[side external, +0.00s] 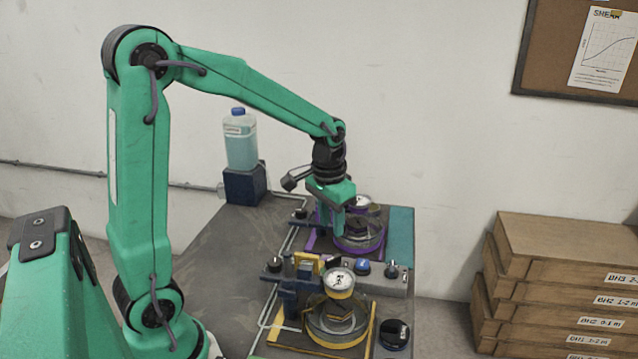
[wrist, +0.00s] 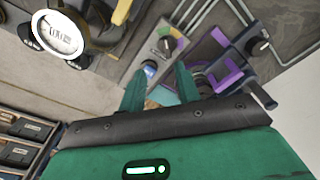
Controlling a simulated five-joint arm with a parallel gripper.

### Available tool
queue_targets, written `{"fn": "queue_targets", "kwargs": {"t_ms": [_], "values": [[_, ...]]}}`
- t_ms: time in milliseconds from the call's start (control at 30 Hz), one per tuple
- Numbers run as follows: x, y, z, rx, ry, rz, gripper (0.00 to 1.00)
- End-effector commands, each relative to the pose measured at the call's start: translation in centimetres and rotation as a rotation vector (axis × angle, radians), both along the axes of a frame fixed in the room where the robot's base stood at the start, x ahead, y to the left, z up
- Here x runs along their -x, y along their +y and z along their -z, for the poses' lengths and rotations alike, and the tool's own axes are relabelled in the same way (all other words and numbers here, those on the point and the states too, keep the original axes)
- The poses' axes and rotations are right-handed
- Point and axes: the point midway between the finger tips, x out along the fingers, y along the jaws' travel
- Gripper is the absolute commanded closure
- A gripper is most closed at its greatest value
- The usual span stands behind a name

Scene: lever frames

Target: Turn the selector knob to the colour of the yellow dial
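The selector knob (wrist: 164,43) shows in the wrist view on a grey panel, a small grey knob on a plate with orange, yellow, green and purple sectors. Its exact pointing is too small to read. In the side view I cannot make it out clearly. My gripper (side external: 333,230) points down beside the purple station, above the panel. In the wrist view its two fingers (wrist: 160,78) are apart, with nothing held between them.
A blue knob (side external: 362,267) and a black knob (side external: 391,269) sit on the grey panel. A purple-trimmed gauge station (side external: 358,230) stands behind. A bottle (side external: 240,145) stands on a dark block at the back left.

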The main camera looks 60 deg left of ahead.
Motion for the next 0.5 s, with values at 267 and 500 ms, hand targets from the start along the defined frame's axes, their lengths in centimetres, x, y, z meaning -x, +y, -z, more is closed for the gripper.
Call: {"fn": "queue_targets", "kwargs": {"t_ms": [267, 500], "values": [[-1.7, 1.4, 3.1, 0.012, 0.063, -0.012, 0.67], [-1.9, 1.5, 3.5, 0.012, 0.070, -0.013, 0.67]]}}
